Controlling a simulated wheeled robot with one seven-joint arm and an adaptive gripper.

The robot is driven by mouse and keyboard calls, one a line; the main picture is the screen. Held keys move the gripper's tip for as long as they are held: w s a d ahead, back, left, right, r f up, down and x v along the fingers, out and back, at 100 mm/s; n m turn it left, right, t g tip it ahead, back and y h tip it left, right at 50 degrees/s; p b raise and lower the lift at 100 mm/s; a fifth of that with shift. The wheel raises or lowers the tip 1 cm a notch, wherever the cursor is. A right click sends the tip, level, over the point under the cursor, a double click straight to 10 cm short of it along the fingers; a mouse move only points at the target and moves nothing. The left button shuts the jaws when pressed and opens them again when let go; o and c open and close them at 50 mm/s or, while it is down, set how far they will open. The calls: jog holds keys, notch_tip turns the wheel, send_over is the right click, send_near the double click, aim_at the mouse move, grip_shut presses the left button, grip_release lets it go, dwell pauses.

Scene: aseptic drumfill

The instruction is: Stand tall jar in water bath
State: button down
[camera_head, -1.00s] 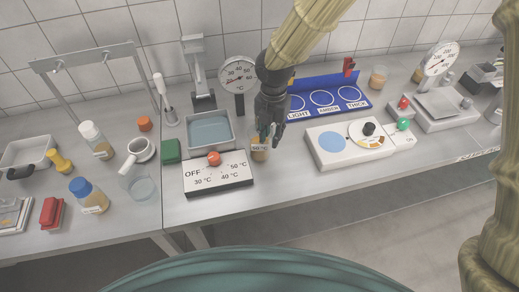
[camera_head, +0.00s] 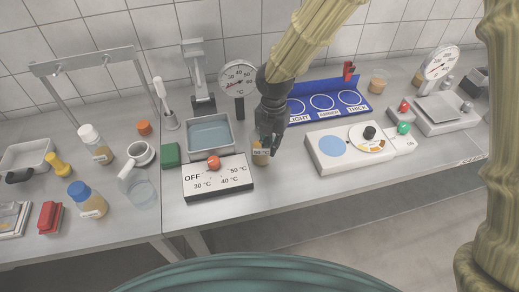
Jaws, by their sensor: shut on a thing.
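A small jar with tan contents and a pale label (camera_head: 260,157) is at the bench's front, just right of the control panel. My gripper (camera_head: 265,147) points down from above and is shut on the upper part of this jar, which its fingers partly hide. The jar looks upright; I cannot tell whether it touches the bench. The water bath (camera_head: 232,137), a grey rectangular tub with bluish water, is to the left of the gripper. No jar shows in it.
The control panel (camera_head: 218,185) with a red knob lies in front of the bath. A dial thermometer (camera_head: 238,78) stands behind. A blue rack (camera_head: 325,87) and a white device (camera_head: 333,147) are to the right. A green block (camera_head: 170,155) is left of the bath.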

notch_tip(320, 180, up, 8)
jog(key=p, duration=0.7)
dwell(0.7)
jog(key=shift+r, duration=0.1)
